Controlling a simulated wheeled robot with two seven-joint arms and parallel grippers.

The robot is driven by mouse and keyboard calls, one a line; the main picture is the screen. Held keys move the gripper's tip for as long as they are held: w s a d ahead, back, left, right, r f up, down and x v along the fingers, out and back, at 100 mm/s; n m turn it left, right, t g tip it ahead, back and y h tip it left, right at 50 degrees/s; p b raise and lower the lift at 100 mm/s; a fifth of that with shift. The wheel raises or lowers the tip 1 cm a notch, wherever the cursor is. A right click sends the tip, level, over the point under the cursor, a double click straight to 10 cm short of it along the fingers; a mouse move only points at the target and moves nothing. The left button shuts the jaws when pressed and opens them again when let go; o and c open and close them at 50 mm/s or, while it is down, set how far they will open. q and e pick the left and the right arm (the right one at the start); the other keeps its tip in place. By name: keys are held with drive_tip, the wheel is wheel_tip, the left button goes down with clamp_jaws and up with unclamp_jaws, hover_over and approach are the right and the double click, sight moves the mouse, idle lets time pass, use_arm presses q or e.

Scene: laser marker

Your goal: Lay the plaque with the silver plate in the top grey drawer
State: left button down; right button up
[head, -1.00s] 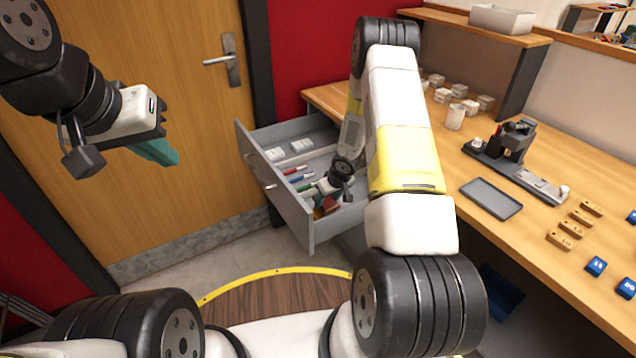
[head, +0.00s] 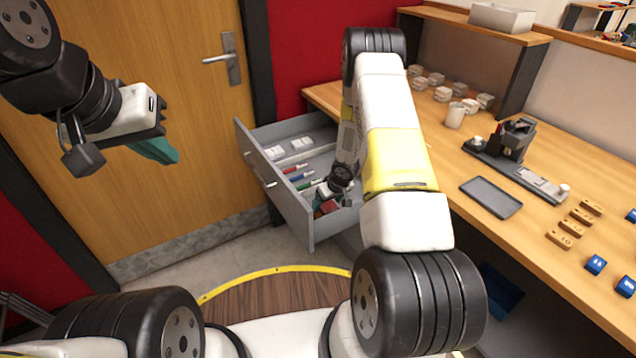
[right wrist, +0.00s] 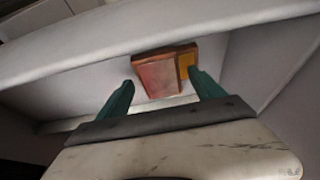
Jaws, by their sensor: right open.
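The open grey drawer (head: 294,216) holds a reddish-brown plaque (head: 328,208) near its front right corner. In the right wrist view, the reddish-brown plaque (right wrist: 160,76) lies in the drawer beside a piece with a gold-yellow face (right wrist: 186,64). No silver plate can be made out. My right gripper (right wrist: 156,96) is open, its teal fingers apart, with the plaque just beyond and between the tips. In the head view it is inside the drawer and partly hidden by my forearm. My left gripper (head: 155,150) hangs before the door, away from the drawer; its finger gap cannot be seen.
The drawer also holds several markers (head: 299,176) and white pieces (head: 287,147) in other compartments.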

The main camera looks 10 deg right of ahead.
drive_tip(key=s+d+r+m+h, duration=0.1)
drive_tip(key=s+r, duration=0.3)
drive_tip(key=r, duration=0.8)
drive_tip(key=s+d+r+t+h, duration=0.1)
drive_tip(key=s+r, duration=0.2)
drive_tip(key=r, duration=0.9)
drive_tip(key=s+d+r+m+h, duration=0.1)
drive_tip(key=s+r, duration=0.3)
drive_tip(key=r, duration=0.8)
drive_tip(key=s+a+r+y, duration=0.1)
drive_tip(key=s+a+r, duration=0.1)
drive_tip(key=s, duration=0.5)
drive_tip(key=s+a+r+m+y, duration=0.1)
drive_tip(key=s+a+r, duration=0.2)
drive_tip(key=s+r, duration=0.2)
drive_tip(key=s+a+r+t+y, duration=0.1)
drive_tip(key=s+a+r, duration=0.2)
drive_tip(key=s, duration=0.6)
drive_tip(key=shift+r+y, duration=0.3)
drive_tip(key=shift+r, duration=0.4)
